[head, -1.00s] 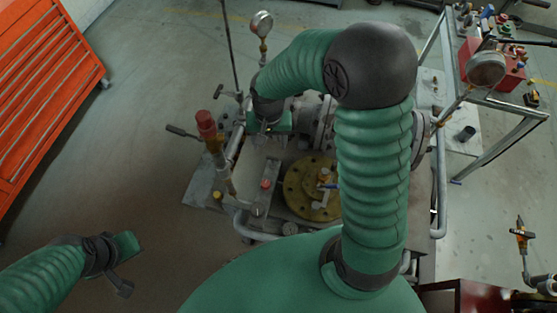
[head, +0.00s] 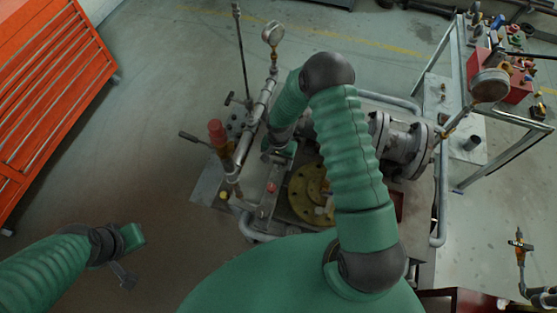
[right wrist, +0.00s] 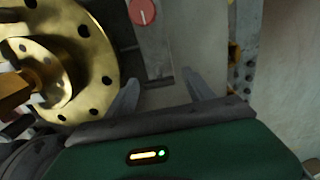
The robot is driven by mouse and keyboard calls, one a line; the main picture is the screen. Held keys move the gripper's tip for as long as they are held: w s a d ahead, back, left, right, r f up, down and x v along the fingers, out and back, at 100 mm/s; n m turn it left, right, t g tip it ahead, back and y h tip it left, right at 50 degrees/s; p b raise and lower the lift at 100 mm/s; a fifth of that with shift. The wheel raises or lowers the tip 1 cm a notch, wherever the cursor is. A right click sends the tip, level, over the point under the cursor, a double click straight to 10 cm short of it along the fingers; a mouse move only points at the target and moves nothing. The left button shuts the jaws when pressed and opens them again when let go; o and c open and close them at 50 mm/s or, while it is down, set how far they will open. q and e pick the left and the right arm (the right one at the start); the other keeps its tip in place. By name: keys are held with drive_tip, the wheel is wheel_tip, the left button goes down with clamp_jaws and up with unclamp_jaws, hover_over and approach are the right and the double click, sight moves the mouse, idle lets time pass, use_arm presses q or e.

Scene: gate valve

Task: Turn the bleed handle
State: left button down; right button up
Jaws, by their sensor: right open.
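On the valve rig, a black lever (head: 192,137) sticks out left beside a red-capped fitting (head: 217,131). Another small black handle (head: 238,98) sits on the pipe farther back. I cannot tell which is the bleed handle. My right gripper (head: 274,158) is over the rig, right of the red-capped fitting. In the right wrist view its two fingers (right wrist: 160,92) are apart with nothing between them, above a grey plate. A red round knob (right wrist: 143,12) lies beyond them. My left gripper (head: 124,272) hangs at lower left over bare floor; its jaw opening is unclear.
A yellow brass flange (head: 302,192) is close beside my right gripper and partly hidden by my arm. A gauge (head: 273,34) stands on the rear pipe. An orange tool cabinet (head: 50,95) stands left and a metal frame table (head: 470,120) right. Floor between cabinet and rig is clear.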

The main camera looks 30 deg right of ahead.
drive_tip(key=shift+s+d+f, duration=0.1)
drive_tip(key=shift+f, duration=0.1)
drive_tip(key=shift+c, duration=0.4)
drive_tip(key=c, duration=0.5)
clamp_jaws()
